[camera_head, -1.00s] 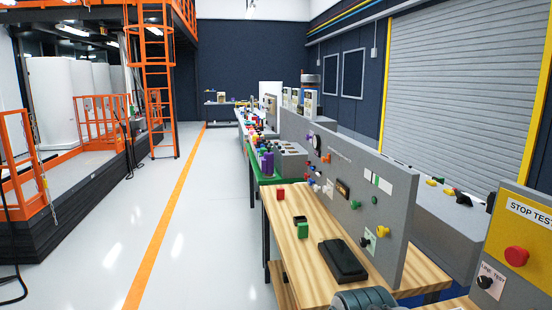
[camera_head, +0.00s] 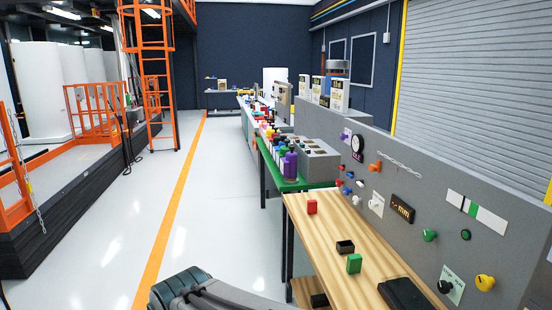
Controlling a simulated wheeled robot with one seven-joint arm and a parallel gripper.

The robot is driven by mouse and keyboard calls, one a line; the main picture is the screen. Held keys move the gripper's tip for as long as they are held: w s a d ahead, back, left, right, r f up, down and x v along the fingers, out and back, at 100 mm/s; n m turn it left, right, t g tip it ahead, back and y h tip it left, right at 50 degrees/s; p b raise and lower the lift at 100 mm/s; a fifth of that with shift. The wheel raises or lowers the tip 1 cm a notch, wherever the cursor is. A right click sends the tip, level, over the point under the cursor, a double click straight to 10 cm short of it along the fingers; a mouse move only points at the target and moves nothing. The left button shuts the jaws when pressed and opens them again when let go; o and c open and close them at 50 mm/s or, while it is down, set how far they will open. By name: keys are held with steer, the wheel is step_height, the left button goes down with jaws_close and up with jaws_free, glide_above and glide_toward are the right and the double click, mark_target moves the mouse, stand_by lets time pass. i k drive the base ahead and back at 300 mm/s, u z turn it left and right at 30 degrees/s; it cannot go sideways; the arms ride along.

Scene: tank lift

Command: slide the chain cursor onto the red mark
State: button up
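I cannot make out a chain cursor or a red mark for certain. A thin pale chain-like strip (camera_head: 400,164) runs slantwise on the grey panel (camera_head: 330,128) at the right. To its right on the panel is a white strip with a green band (camera_head: 477,212). Another chain (camera_head: 33,192) hangs by the orange railing at the far left. Part of my arm shows at the bottom edge; my gripper is out of view.
A wooden bench (camera_head: 320,238) holds a red block (camera_head: 312,207), a green block (camera_head: 354,263) and a black box (camera_head: 404,294). A yellow knob (camera_head: 485,283) is on the panel. The floor (camera_head: 225,215) left of the bench is clear, crossed by an orange line (camera_head: 172,220).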

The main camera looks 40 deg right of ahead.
mark_target(371, 168)
steer(key=z, duration=0.3)
steer(key=i, duration=1.3)
steer(key=z, duration=1.6)
steer(key=i, duration=0.65)
steer(key=z, duration=0.7)
